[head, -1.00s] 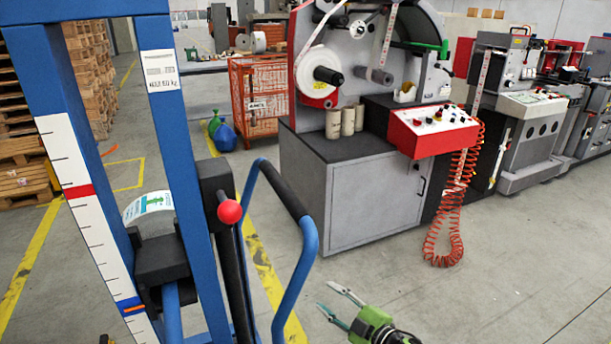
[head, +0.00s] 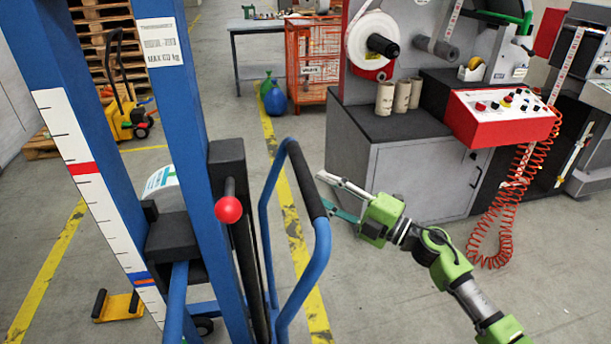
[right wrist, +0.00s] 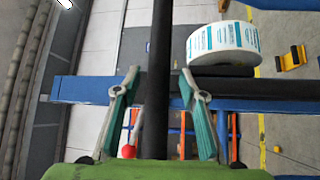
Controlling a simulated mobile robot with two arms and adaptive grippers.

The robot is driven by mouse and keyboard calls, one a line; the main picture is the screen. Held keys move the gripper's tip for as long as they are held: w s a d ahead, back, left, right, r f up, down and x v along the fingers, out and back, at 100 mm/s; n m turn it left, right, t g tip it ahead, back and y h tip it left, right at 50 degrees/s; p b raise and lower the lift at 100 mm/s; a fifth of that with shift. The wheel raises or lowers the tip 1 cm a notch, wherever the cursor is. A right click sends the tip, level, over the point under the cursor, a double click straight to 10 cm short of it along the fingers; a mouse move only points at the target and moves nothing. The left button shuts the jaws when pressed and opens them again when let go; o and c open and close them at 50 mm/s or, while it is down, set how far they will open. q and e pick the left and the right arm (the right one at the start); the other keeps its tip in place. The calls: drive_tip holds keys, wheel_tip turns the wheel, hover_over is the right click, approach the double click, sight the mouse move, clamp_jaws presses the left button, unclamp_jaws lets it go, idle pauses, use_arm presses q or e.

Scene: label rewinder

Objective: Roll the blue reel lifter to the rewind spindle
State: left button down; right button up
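The blue reel lifter (head: 185,110) stands upright at left in the head view, with a measuring scale, a red-knobbed lever (head: 229,209) and a blue handle with black grip (head: 306,180). A label reel (head: 162,182) sits on its carriage, partly hidden by the mast; it shows in the right wrist view (right wrist: 222,42). The rewinder has a black spindle (head: 383,45) through a white roll and a grey spindle (head: 438,47); I cannot tell which is for rewinding. My right gripper (head: 326,192) is open beside the handle. A black bar (right wrist: 157,90) appears between its fingers; contact is unclear. My left gripper is out of view.
The rewinder's grey cabinet (head: 400,178) stands right of the lifter, with a red control panel (head: 500,117) and a hanging red coiled hose (head: 505,205). A blue bottle (head: 275,99) and orange cage (head: 306,65) stand behind. Floor with yellow lines lies between.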

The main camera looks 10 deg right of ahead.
sight(305, 180)
drive_tip(key=x, duration=0.5)
drive_tip(key=shift+w+a+p, duration=0.25)
drive_tip(key=shift+p, duration=0.1)
clamp_jaws()
